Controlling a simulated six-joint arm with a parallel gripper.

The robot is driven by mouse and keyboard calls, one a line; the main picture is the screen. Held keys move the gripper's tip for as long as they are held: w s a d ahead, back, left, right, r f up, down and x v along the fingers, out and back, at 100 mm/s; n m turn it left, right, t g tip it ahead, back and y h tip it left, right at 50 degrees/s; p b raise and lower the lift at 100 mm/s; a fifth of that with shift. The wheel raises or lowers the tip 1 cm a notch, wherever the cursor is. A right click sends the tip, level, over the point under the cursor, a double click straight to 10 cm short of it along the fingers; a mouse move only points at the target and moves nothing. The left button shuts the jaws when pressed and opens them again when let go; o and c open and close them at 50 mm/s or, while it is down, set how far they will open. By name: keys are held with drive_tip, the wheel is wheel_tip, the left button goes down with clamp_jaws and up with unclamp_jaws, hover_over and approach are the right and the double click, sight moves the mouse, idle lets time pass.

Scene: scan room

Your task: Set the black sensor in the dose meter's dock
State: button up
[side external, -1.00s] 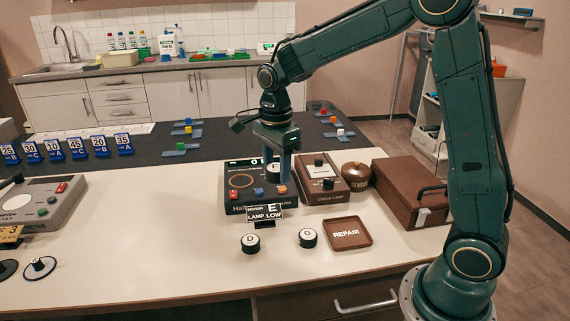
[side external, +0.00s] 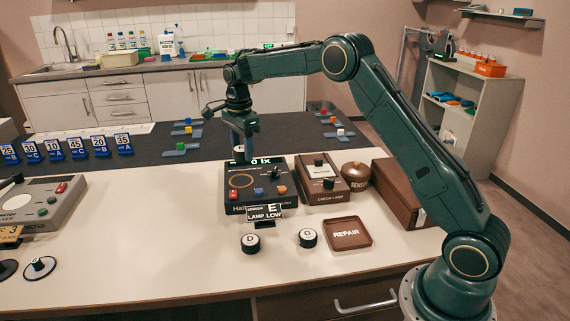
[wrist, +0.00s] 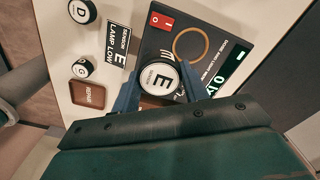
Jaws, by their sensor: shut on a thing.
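My gripper (side external: 238,150) is shut on a round black sensor with a white top marked E (wrist: 160,79). The blue fingers hold its sides, and its face shows in the wrist view. The meter's display reads 0 lx. An orange ring (side external: 241,181) marks the meter's top, and it also shows bare in the wrist view (wrist: 191,44).
A sign reading sensor E, lamp low (side external: 264,213) stands before the meter. Sensors D (side external: 250,242) and G (side external: 307,238) and a brown REPAIR tray (side external: 348,233) are in front. A check lamp box (side external: 321,190) is right; a grey meter (side external: 40,205) is far left.

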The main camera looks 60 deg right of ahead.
hover_over(242, 181)
wheel_tip(242, 181, down, 3)
drive_tip(key=shift+w+d+f, duration=0.1)
drive_tip(key=shift+f, duration=0.35)
drive_tip(key=shift+f, duration=3.95)
drive_tip(key=shift+f, duration=0.4)
